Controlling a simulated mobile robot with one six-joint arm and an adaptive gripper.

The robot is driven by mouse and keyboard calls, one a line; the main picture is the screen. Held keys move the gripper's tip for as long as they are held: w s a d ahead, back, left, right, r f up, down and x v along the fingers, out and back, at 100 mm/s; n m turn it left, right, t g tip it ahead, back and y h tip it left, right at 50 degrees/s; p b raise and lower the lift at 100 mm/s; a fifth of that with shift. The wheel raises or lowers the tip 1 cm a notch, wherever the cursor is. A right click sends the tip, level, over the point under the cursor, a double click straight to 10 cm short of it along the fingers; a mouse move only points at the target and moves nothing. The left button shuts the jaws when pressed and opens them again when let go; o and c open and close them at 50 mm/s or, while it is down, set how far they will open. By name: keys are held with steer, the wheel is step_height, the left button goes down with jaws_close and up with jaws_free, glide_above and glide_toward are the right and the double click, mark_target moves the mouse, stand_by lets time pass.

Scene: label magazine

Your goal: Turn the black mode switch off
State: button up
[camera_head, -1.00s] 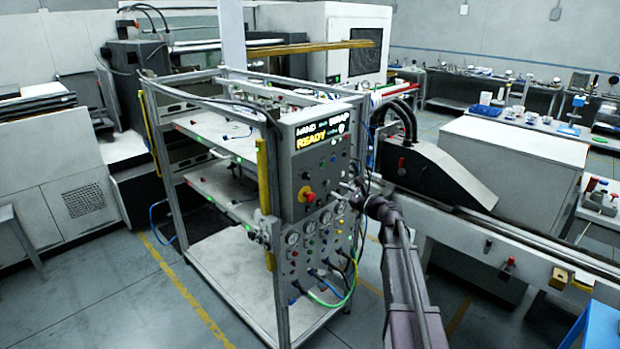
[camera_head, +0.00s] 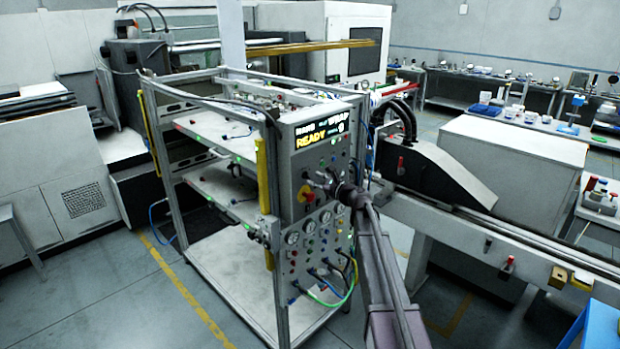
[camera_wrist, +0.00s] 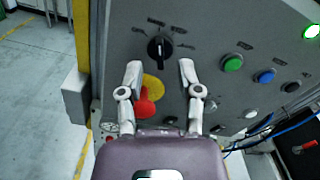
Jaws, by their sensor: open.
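The black mode switch (camera_wrist: 160,48) is a round rotary knob on the grey control panel (camera_wrist: 215,30), with small labels around its upper side. In the wrist view its pointer looks roughly upright; I cannot read the labels. My gripper (camera_wrist: 160,70) is open, with one finger on each side just below the knob in the picture and nothing between the tips. I cannot tell how far the tips are from the panel. In the head view my gripper (camera_head: 318,183) is in front of the panel (camera_head: 330,165), and the knob is hard to make out there.
A red emergency button (camera_wrist: 145,103) on a yellow disc sits below the knob, partly behind the left finger. Green (camera_wrist: 232,63) and blue (camera_wrist: 265,76) buttons lie to the right. A lit display (camera_head: 321,135) is above. Hoses (camera_head: 335,285) hang low on the panel.

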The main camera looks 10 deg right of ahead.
mark_target(308, 176)
steer(key=shift+x, duration=1.55)
jaws_close()
